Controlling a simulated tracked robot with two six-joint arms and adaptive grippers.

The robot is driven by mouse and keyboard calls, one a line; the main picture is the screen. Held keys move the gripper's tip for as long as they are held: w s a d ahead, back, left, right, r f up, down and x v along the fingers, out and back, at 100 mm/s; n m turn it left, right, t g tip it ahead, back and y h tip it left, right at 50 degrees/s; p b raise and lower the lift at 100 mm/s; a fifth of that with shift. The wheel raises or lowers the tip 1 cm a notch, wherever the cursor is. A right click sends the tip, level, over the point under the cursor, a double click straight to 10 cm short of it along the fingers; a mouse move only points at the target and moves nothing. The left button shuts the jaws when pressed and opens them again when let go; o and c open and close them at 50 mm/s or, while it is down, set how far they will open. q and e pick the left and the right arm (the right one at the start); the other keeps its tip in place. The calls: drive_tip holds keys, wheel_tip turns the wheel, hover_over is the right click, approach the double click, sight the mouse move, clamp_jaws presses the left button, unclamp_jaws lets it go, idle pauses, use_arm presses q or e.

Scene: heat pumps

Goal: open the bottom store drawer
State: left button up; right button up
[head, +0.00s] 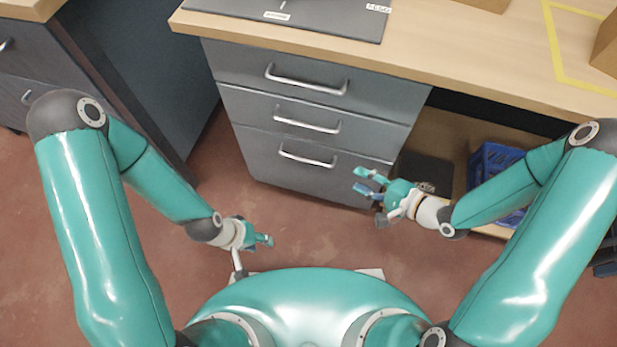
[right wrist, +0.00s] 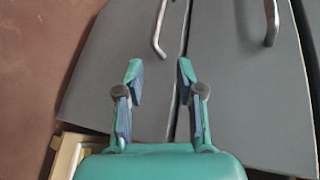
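The grey drawer unit under the bench has three drawers, all flush and shut. The bottom drawer (head: 290,178) is the tallest and has a silver bar handle (head: 307,157) near its top. In the right wrist view the bottom drawer (right wrist: 125,70) is on the left, with its handle (right wrist: 160,28) above my fingers, partly cut off. My right gripper (head: 364,182) is open and empty, in front of the drawer unit's lower right side, apart from the handle; it also shows in the right wrist view (right wrist: 160,72). My left gripper (head: 267,240) is low over the floor, its finger gap unclear.
The middle drawer handle (head: 307,123) and top drawer handle (head: 306,80) sit above. A blue crate (head: 490,165) stands on the low shelf at right, beside a dark flat item (head: 428,172). Another dark cabinet (head: 150,75) is at left. Red floor (head: 215,185) before the drawers is clear.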

sight(313, 163)
drive_tip(key=w+a+f+b, duration=0.2)
drive_tip(key=a, duration=0.2)
drive_tip(key=w+a+f+m+y+b, duration=0.1)
drive_tip(key=w+a+f+b, duration=0.1)
drive_tip(key=w+a+b, duration=0.1)
drive_tip(key=w+a+f+y+b, duration=0.1)
drive_tip(key=w+a+b, duration=0.2)
drive_tip(key=a, duration=0.2)
drive_tip(key=shift+w+f+m, duration=0.15)
drive_tip(key=shift+f+m, duration=0.15)
drive_tip(key=shift+f, duration=0.1)
use_arm(q)
wheel_tip(313, 163, down, 10)
drive_tip(key=shift+f, duration=0.15)
use_arm(e)
drive_tip(key=shift+w+a, duration=0.4)
drive_tip(key=shift+a, duration=0.05)
clamp_jaws()
drive_tip(key=shift+f, duration=0.1)
